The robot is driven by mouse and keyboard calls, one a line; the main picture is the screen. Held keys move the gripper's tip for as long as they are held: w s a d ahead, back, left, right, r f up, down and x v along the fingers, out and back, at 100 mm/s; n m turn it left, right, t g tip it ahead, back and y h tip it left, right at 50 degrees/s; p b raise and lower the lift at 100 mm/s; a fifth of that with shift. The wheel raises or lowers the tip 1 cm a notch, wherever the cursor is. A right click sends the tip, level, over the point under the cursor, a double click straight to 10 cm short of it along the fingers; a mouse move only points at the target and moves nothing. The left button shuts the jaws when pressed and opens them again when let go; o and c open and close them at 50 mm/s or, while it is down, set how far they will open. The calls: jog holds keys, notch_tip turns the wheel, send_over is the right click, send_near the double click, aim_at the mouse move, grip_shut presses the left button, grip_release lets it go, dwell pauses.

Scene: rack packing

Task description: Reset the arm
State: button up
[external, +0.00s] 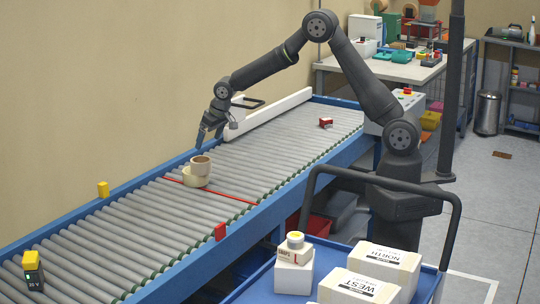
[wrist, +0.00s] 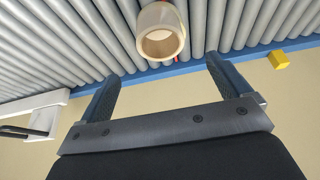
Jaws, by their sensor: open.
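My gripper (external: 209,136) is above the roller conveyor (external: 135,236), near its blue far rail. In the wrist view my gripper (wrist: 158,80) shows two fingers spread apart with nothing between them. A cream tape roll (external: 197,166) stands on the rollers just right of and below my gripper, near a red line across the conveyor. The tape roll (wrist: 160,36) also shows in the wrist view, beyond the fingertips and apart from them. A second cream piece seems to lie under or behind the roll; I cannot tell exactly.
A white guide bar (external: 268,114) runs along the far rail. A small red item (external: 325,122) and a yellow-black battery (external: 33,268) are on the conveyor. A blue cart (external: 262,292) with white boxes (external: 386,268) stands in front. The rollers between battery and roll are clear.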

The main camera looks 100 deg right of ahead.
jog(key=x, duration=1.1)
jog(key=shift+f, duration=0.2)
notch_tip(320, 180, up, 5)
jog(key=shift+d+f, duration=0.15)
jog(key=s+d+r, duration=0.5)
jog(key=s+r, duration=0.2)
jog(key=s, duration=0.4)
jog(key=s+d+f, duration=0.2)
jog(key=s+d, duration=0.3)
jog(key=s, duration=0.6)
jog(key=s+d+f+m, duration=0.1)
jog(key=s+d+f, duration=0.1)
jog(key=s+d, duration=0.4)
jog(key=s+d+f+m, duration=0.1)
jog(key=s+d, duration=0.4)
jog(key=s, duration=1.1)
jog(key=shift+s+d+f+g+h, duration=0.2)
jog(key=shift+s+f+g+h, duration=0.1)
jog(key=shift+s+f, duration=0.1)
jog(key=w+a+r, duration=0.1)
jog(key=w+a, duration=0.2)
jog(key=w, duration=0.6)
jog(key=w+a+r+n, duration=0.1)
jog(key=w+a, duration=0.2)
jog(key=w, duration=0.7)
jog(key=shift+w+a+r, duration=0.25)
jog(key=shift+r, duration=0.1)
jog(key=shift+s, duration=0.1)
